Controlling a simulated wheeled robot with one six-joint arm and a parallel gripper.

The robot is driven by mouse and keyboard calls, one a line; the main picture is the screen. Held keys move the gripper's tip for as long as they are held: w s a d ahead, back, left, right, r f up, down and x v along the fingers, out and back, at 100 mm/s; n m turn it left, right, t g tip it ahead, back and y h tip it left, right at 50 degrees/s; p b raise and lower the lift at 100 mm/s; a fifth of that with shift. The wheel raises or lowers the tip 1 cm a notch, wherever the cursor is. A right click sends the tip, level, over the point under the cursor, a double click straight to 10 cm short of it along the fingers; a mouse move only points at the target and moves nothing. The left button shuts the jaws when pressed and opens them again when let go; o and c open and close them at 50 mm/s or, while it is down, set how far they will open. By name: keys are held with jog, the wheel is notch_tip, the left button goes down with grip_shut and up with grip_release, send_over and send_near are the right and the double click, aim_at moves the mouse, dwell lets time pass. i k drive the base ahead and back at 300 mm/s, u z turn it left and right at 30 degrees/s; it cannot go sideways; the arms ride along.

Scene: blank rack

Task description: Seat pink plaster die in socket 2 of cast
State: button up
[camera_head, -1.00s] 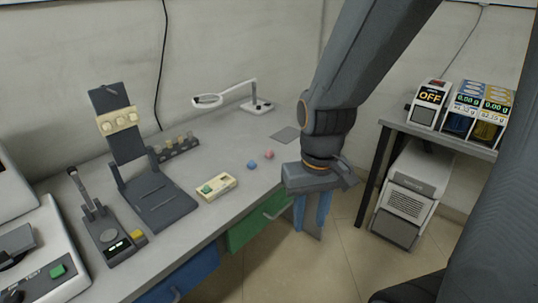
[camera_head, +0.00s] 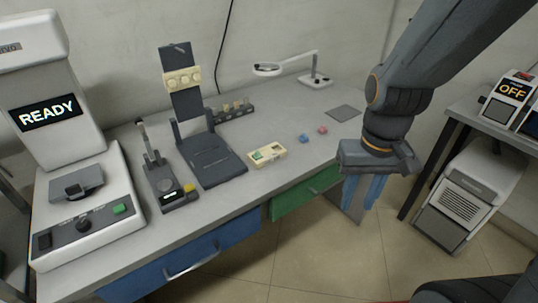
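The pink plaster die (camera_head: 323,130) lies on the grey bench, near its right end. A blue die (camera_head: 304,139) lies just left of it. The cream cast (camera_head: 269,154) sits near the bench's front edge, left of both dies, with a green piece (camera_head: 258,156) at its left part. Its socket numbers are too small to read. My gripper (camera_head: 363,193) hangs pointing down in front of the bench's right end, apart from the die. Its blue fingers show, but whether a gap lies between them is unclear.
A dark articulator stand (camera_head: 210,158) with a cream cast strip (camera_head: 182,79), a small scale device (camera_head: 171,192) and a white machine reading READY (camera_head: 82,205) stand at left. A magnifier lamp (camera_head: 314,80), a rack (camera_head: 232,112) and a grey pad (camera_head: 343,113) are behind. A side table (camera_head: 478,118) stands right.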

aim_at(273, 152)
jog(key=u, duration=0.25)
jog(key=k, duration=0.45)
jog(key=u, duration=0.25)
jog(key=i, duration=0.9)
jog(key=z, duration=1.3)
jog(key=i, duration=0.3)
jog(key=z, duration=0.3)
